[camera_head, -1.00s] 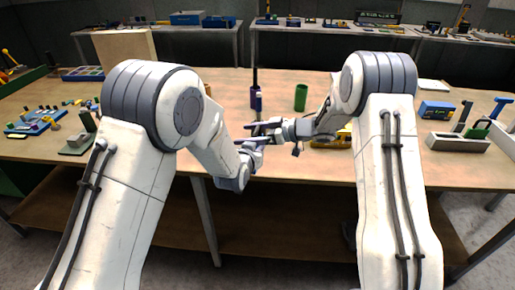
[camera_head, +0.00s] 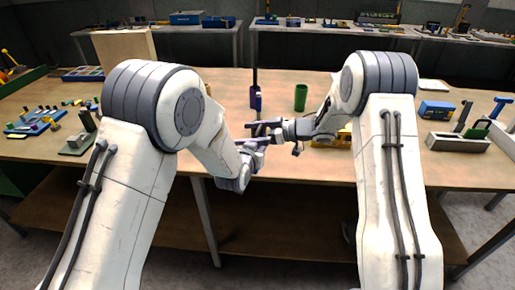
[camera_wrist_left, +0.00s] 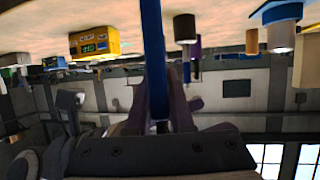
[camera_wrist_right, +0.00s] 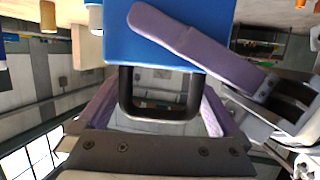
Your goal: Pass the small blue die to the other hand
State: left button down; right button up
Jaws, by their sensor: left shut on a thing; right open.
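The blue die (camera_wrist_right: 150,45) fills the top of the right wrist view as a flat blue plate with a black loop handle (camera_wrist_right: 160,110). In the left wrist view the die (camera_wrist_left: 153,60) is edge-on, a narrow blue bar. My left gripper (camera_wrist_left: 160,95) is shut on it; one of its purple fingers lies across the blue face in the right wrist view. My right gripper (camera_wrist_right: 155,100) is open, its fingers either side of the handle with visible gaps. In the head view my left gripper (camera_head: 250,143) and right gripper (camera_head: 262,128) meet closely; their contact with the die is unclear there.
A yellow box (camera_wrist_left: 95,43) stands on the bench, and a green cylinder (camera_head: 300,97) and a purple post (camera_head: 253,97) stand behind the grippers. A blue box (camera_head: 436,109) and a grey tray (camera_head: 457,144) are at the right. Small parts crowd the left.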

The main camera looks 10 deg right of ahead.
jog(key=v, duration=1.2)
jog(key=w+a+r+m+t+h, duration=0.2)
jog(key=w+r+t+h, duration=0.1)
jog(key=w+t+h, duration=0.15)
jog(key=s+m+h, duration=0.4)
jog(key=s+h, duration=0.2)
jog(key=s+a+f+g, duration=0.1)
jog(key=s+a+g, duration=0.2)
jog(key=s, duration=0.8)
jog(key=s+a+f+g+h, duration=0.1)
jog(key=s+a+f+g, duration=0.1)
jog(key=s, duration=0.9)
jog(key=s+a+f+g, duration=0.2)
jog(key=s+a+g, duration=0.3)
jog(key=s, duration=0.6)
jog(key=shift+s+f+n+g, duration=0.2)
jog(key=shift+s+n+g, duration=0.15)
jog(key=shift+g, duration=0.2)
